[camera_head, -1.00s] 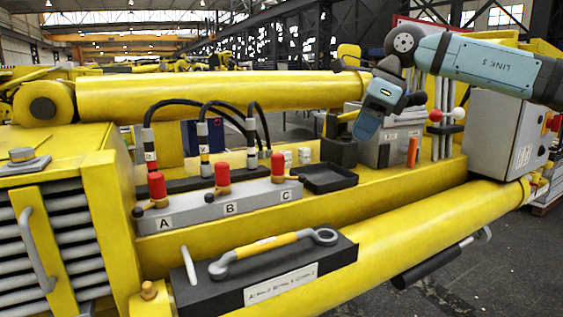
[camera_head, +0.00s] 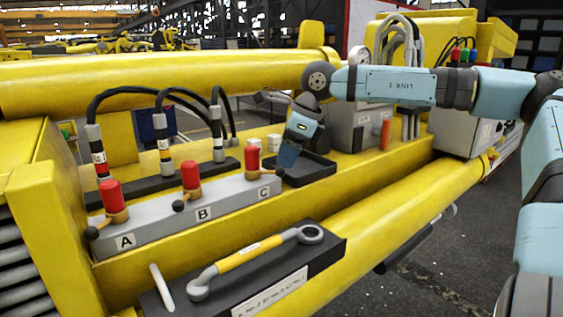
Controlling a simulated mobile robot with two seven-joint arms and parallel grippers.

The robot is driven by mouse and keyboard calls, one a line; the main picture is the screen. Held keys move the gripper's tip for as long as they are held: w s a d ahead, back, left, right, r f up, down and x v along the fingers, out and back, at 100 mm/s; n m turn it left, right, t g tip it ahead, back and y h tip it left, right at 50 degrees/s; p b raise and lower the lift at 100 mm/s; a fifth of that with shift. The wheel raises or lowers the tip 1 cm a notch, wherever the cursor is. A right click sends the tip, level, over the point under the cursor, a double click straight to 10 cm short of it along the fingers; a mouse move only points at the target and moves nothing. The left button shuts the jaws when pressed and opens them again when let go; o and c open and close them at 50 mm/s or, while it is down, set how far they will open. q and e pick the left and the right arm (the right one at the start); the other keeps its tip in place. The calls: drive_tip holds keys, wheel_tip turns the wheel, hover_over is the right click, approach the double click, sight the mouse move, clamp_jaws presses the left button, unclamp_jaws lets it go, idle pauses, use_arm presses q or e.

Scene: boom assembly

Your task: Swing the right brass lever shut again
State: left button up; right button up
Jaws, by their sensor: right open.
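The right brass lever (camera_head: 257,180) sits at the foot of the red-capped valve by the letter C on the grey block (camera_head: 225,207). Its dark end knob (camera_head: 278,173) points to the right, while the levers at A (camera_head: 118,216) and B (camera_head: 193,196) have their knobs to the left. My right gripper (camera_head: 286,158) is open and points down just above and right of this knob. Whether it touches the knob is hard to tell. My left gripper is not in view.
A black tray (camera_head: 310,172) lies right behind the gripper. Black hoses (camera_head: 150,91) arch behind the block. A yellow-handled wrench (camera_head: 250,255) rests on a dark holder in front. A grey box (camera_head: 350,128) and an orange cylinder (camera_head: 385,134) stand farther right.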

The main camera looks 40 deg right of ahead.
sight(264, 172)
drive_tip(key=shift+x, duration=1.55)
drive_tip(key=shift+a, duration=0.1)
clamp_jaws()
